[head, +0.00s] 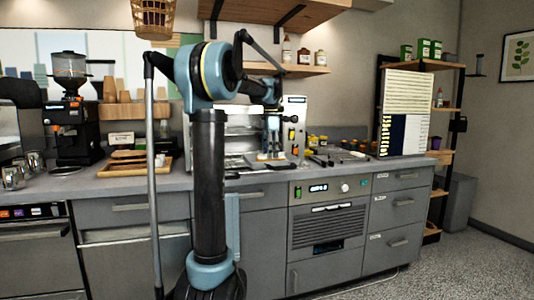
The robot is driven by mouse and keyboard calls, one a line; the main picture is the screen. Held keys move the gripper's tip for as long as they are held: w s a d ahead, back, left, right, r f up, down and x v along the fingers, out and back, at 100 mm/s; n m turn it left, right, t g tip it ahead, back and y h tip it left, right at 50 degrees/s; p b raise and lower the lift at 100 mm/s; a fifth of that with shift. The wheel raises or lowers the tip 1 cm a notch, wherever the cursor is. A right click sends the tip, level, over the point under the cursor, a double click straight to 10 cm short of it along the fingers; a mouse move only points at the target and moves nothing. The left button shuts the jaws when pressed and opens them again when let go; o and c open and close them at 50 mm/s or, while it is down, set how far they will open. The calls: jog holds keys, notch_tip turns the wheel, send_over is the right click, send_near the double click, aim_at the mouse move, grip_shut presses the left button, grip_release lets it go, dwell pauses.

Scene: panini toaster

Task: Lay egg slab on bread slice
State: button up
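My gripper (271,148) points down over the counter in front of the panini toaster (240,130), right of my arm's column. Its fingertips are at or just above a small pale, orange-edged piece (264,157). This piece may be the egg slab or a bread slice; it is too small to tell. I cannot tell whether the fingers are shut on it. A wooden tray (108,171) on the counter at left holds brown, bread-like slices (128,155). My arm hides part of the toaster.
A coffee grinder (72,120) and metal cups (14,176) stand at left. Dark utensils (325,160) and several small jars (350,144) are right of my gripper. A wooden shelf (290,69) hangs above. The counter front (390,163) at right is clear.

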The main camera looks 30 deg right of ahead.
jog(key=o, duration=0.4)
jog(key=shift+o, duration=0.2)
notch_tip(320, 180, up, 12)
dwell(0.5)
dwell(0.4)
